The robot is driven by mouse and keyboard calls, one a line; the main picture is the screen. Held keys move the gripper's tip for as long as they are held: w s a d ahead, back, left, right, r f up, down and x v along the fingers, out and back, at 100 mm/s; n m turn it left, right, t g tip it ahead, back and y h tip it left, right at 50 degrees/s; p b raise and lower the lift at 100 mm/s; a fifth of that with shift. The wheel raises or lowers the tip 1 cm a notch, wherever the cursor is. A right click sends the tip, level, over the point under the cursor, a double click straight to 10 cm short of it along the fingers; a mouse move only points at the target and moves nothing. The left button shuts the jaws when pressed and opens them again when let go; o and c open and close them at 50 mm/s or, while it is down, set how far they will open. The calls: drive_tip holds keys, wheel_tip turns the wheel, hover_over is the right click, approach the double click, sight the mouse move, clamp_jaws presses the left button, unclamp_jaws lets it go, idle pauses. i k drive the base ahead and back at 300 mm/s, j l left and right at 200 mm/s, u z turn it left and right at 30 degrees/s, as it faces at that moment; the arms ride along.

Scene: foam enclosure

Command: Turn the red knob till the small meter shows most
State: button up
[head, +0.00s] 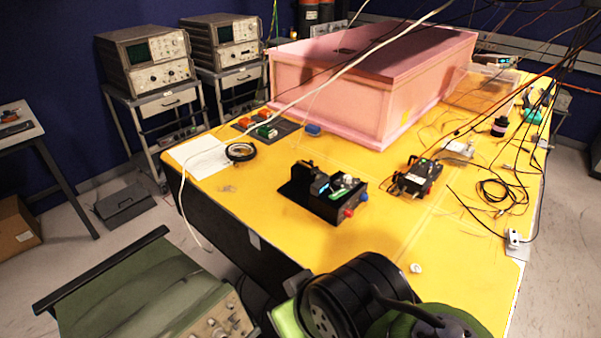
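The red knob (348,213) is on the front of a small black device (315,205) near the middle of the yellow table. A blue knob (363,197) sits beside it on the same device. A small box with a bluish face (320,185), possibly the small meter, stands on the device; its reading is too small to make out. My gripper's fingers do not show in the head view, and nothing is seen touching the red knob.
A large pink foam box (335,97) fills the back of the yellow table (390,235). Another black device (417,178) stands right of the knob device, with loose black cables (497,190) beyond it. The table in front of the knobs is mostly clear.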

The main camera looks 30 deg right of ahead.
sight(348, 213)
drive_tip(key=k+l+z, duration=0.45)
drive_tip(key=k+l, duration=0.3)
drive_tip(key=k, duration=0.1)
